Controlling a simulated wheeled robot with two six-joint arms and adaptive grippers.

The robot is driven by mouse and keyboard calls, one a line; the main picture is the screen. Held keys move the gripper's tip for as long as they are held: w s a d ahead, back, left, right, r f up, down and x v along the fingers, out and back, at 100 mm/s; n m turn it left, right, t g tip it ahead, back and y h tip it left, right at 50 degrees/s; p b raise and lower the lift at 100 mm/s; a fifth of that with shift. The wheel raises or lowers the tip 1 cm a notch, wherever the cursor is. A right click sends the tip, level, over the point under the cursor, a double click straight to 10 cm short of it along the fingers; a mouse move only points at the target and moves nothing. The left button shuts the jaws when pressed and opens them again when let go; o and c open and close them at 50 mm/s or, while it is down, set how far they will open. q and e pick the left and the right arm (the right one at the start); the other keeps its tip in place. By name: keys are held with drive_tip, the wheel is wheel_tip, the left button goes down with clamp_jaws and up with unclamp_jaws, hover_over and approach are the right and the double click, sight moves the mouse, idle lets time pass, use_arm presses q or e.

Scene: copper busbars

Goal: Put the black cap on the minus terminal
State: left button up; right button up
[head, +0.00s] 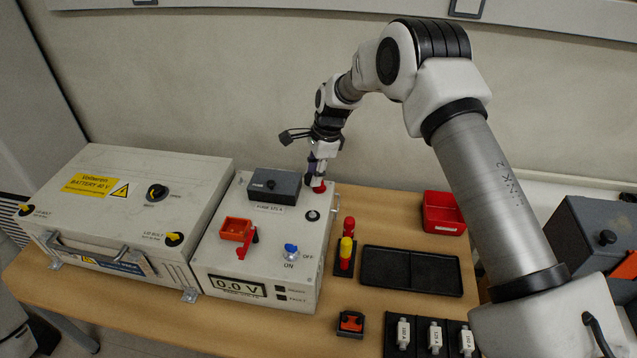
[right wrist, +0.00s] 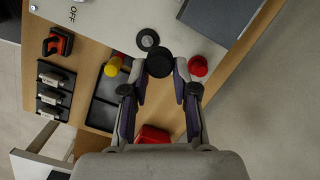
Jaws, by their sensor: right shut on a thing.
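My right gripper (head: 316,176) is over the back right part of the white box with the 0.0 V display. In the right wrist view it (right wrist: 160,66) is shut on the round black cap (right wrist: 160,61), held between the fingertips. The minus terminal (head: 312,215) is a dark round fitting with a lighter centre on the box top; in the right wrist view it (right wrist: 148,38) shows just beyond the cap, uncovered. A red cap (right wrist: 198,66) stands beside the gripper, on the side away from the minus terminal. My left gripper is out of view.
A dark fuse cover (head: 274,185), an orange holder (head: 235,229) and a blue switch (head: 291,251) stand on the box. Yellow and red tools (head: 346,248), a black tray (head: 411,270) and a red bin (head: 443,212) lie to its right. A battery case (head: 130,205) stands left.

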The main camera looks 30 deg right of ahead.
sight(314, 214)
drive_tip(key=shift+g+y, duration=0.3)
drive_tip(key=shift+y, duration=0.1)
drive_tip(key=f+b, duration=0.1)
drive_tip(key=f, duration=0.2)
drive_tip(key=s+f+b, duration=0.1)
drive_tip(key=f, duration=0.3)
drive_tip(key=shift+s+f+b, duration=0.2)
drive_tip(key=shift+b, duration=0.2)
drive_tip(key=shift+r, duration=0.15)
drive_tip(key=shift+s+r+p, duration=0.1)
drive_tip(key=shift+r+p, duration=0.15)
drive_tip(key=shift+p, duration=0.35)
drive_tip(key=shift+f, duration=0.1)
drive_tip(key=shift+f, duration=0.2)
drive_tip(key=shift+f, duration=0.1)
drive_tip(key=shift+f+b, duration=0.65)
drive_tip(key=shift+f, duration=0.85)
